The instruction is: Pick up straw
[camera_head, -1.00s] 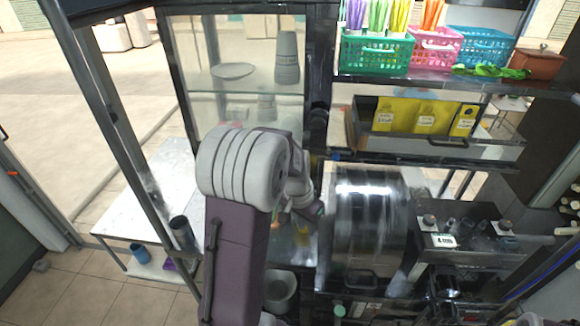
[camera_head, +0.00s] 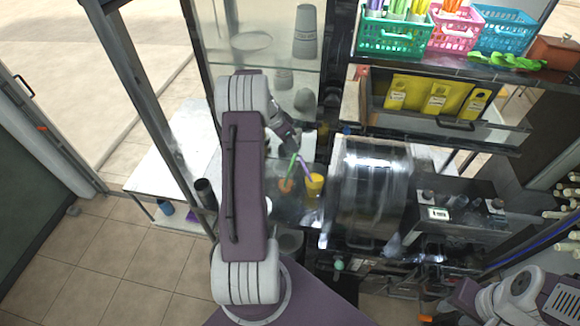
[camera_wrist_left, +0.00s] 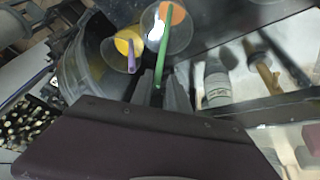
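A green straw (camera_head: 290,168) leans in a clear cup with orange contents (camera_head: 286,186). A purple straw (camera_head: 303,163) stands in a cup with yellow contents (camera_head: 314,182) beside it. My left gripper (camera_head: 291,143) is just above the straws. In the left wrist view, the green straw (camera_wrist_left: 163,66) runs from its cup to between my two fingers (camera_wrist_left: 159,82), which look slightly apart. The purple straw (camera_wrist_left: 131,56) is to the left of the fingers. More straws stand in the teal basket (camera_head: 391,42) and the pink basket (camera_head: 452,35) on the upper shelf.
A metal drum (camera_head: 372,190) stands right of the cups. A glass cabinet (camera_head: 265,60) with stacked cups is behind. Yellow packets (camera_head: 437,98) sit on the lower shelf. A blue basket (camera_head: 503,35) is at upper right. A frame post (camera_head: 150,100) rises at left.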

